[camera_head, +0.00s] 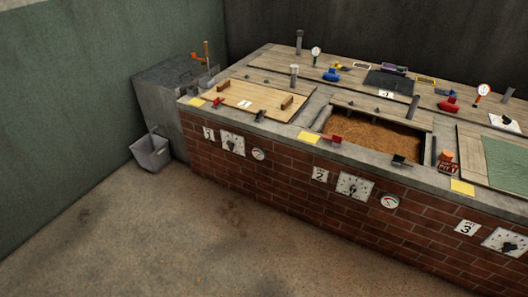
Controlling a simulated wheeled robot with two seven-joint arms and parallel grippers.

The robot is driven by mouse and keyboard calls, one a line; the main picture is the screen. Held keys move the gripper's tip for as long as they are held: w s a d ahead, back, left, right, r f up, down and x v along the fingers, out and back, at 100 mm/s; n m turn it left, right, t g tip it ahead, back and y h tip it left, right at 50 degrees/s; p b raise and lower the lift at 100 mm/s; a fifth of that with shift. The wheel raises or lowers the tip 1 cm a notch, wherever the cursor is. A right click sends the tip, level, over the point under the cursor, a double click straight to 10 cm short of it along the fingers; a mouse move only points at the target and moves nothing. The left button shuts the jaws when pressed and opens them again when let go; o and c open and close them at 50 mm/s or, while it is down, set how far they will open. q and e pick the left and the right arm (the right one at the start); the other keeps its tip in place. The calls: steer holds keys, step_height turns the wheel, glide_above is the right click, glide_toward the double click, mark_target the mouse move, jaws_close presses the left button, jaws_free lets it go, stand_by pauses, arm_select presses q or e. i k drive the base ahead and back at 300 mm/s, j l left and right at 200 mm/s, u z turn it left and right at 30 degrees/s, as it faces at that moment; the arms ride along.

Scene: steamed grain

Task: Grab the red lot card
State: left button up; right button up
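Several small red things lie along the front ledge of the brick counter. A red card-like piece with light lettering (447,168) is at the right, below an orange-red block (446,155). A small red piece (336,139) sits at the front edge of the open grain bed, and another red piece (217,102) is at the left bed. They are too small for me to tell for sure which is the red lot card. Neither of my grippers is in view.
The brick counter (270,165) has a wooden lid (255,101) at left, brown grain (370,131) in the middle and green cloth (507,158) at right. Yellow cards (308,138) lie on its ledge. The floor in front is clear.

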mark_target(446, 167)
steer(key=z, duration=1.85)
